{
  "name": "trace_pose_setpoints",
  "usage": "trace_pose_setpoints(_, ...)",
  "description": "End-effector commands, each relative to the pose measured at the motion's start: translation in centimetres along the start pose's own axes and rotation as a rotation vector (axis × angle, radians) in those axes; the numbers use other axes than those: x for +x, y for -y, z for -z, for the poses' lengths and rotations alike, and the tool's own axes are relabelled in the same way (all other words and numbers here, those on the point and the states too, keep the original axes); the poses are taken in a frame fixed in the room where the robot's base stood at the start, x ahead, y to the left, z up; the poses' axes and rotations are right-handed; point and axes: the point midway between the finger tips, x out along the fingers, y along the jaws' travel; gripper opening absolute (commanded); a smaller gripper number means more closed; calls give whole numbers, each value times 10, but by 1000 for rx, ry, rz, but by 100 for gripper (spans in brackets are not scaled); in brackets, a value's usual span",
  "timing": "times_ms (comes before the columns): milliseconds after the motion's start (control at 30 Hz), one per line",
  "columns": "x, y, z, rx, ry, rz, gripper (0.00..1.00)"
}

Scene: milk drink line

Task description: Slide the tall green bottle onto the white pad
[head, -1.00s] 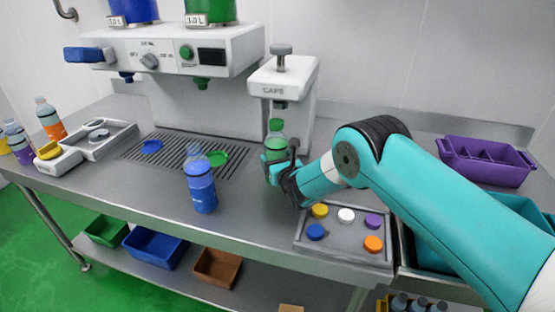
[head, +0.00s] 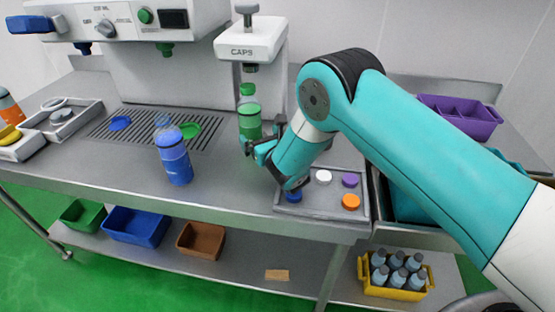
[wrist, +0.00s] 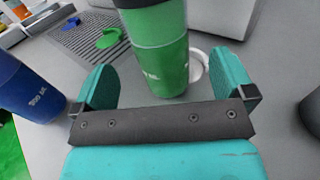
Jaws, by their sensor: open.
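The tall green bottle (head: 249,112) stands upright on the counter in front of the cap press, under its head. In the wrist view the green bottle (wrist: 158,50) stands between and just beyond my two fingers, with a gap at each side. My gripper (head: 262,150) is open, low at the bottle's front, and its fingers also show in the wrist view (wrist: 168,90). A round white rim (wrist: 201,62), which looks like the white pad, shows just behind and right of the bottle's base. The bottle hides part of it, so I cannot tell whether they overlap.
A blue bottle (head: 173,155) stands left of the green one. The cap press (head: 252,45) rises behind. A grey tray of coloured caps (head: 330,207) lies near the front edge, partly under my arm. A drip grate (head: 110,133) with blue and green discs lies to the left.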

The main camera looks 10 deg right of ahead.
Motion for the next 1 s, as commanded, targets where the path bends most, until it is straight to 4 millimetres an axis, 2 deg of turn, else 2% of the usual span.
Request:
trace_pose_setpoints(33,-8,-1,6,-2,-1,-3,100)
trace_pose_setpoints(100,-18,-2,5,-3,-1,-7,100)
trace_pose_setpoints(600,-74,-1,9,-3,1,-6,100)
trace_pose_setpoints(800,-92,-1,6,-1,1,-4,100)
trace_pose_setpoints(1000,-102,0,2,0,2,-3,100)
